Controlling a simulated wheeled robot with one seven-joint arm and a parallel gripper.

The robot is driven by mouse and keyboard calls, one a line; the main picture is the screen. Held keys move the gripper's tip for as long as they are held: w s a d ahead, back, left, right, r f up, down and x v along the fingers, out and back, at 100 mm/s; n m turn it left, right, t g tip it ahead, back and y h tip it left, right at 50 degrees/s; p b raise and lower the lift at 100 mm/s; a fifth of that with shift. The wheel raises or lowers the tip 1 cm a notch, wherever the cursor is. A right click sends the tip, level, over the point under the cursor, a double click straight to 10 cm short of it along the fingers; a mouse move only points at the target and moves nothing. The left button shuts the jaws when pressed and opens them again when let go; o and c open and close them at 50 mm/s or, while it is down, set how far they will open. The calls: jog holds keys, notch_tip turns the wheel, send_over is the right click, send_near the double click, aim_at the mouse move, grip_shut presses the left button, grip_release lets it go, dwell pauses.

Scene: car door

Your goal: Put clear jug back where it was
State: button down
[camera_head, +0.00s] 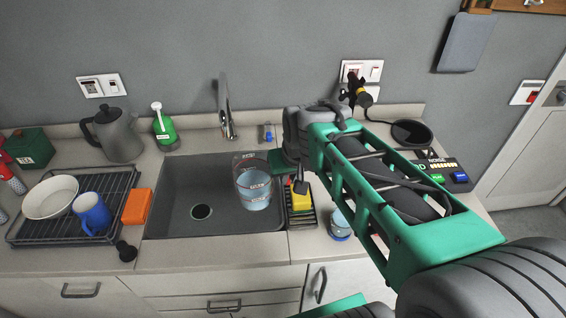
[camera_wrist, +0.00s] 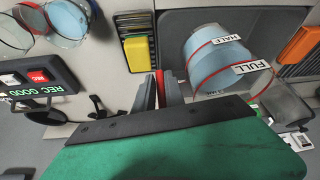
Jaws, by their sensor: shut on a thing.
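The clear jug (camera_head: 254,188) holds pale blue liquid and has red bands. It is over the sink (camera_head: 170,195), left of my gripper (camera_head: 283,162). In the wrist view the jug (camera_wrist: 222,62) is tilted in the picture, with HALF and FULL labels readable. Whether the jug touches the sink floor I cannot tell. Another clear vessel with blue contents (camera_head: 341,222) stands on the counter right of the sink.
A yellow sponge (camera_head: 300,198) sits in a rack at the sink's right edge. The faucet (camera_head: 227,110) rises behind the sink. An orange sponge (camera_head: 137,207), a dish rack with a blue mug (camera_head: 92,214) and a grey kettle (camera_head: 117,135) are left. A labelled button panel (camera_head: 440,172) is right.

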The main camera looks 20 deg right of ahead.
jog(key=w+d+r+m+h+b, duration=0.1)
jog(key=w+d+b, duration=0.25)
jog(key=d, duration=0.45)
jog(key=w+d+m+b, duration=0.1)
jog(key=w+d+b, duration=0.1)
jog(key=d+b, duration=0.4)
jog(key=w+d+f+p, duration=0.2)
jog(key=w+f, duration=0.1)
jog(key=w+d+f+p, duration=0.2)
jog(key=w+f, duration=0.2)
jog(key=w+d+f+p, duration=0.2)
jog(key=w+f, duration=0.2)
jog(key=shift+w+d+f, duration=0.2)
jog(key=shift+w+d, duration=0.05)
jog(key=shift+d, duration=0.15)
jog(key=shift+f, duration=0.4)
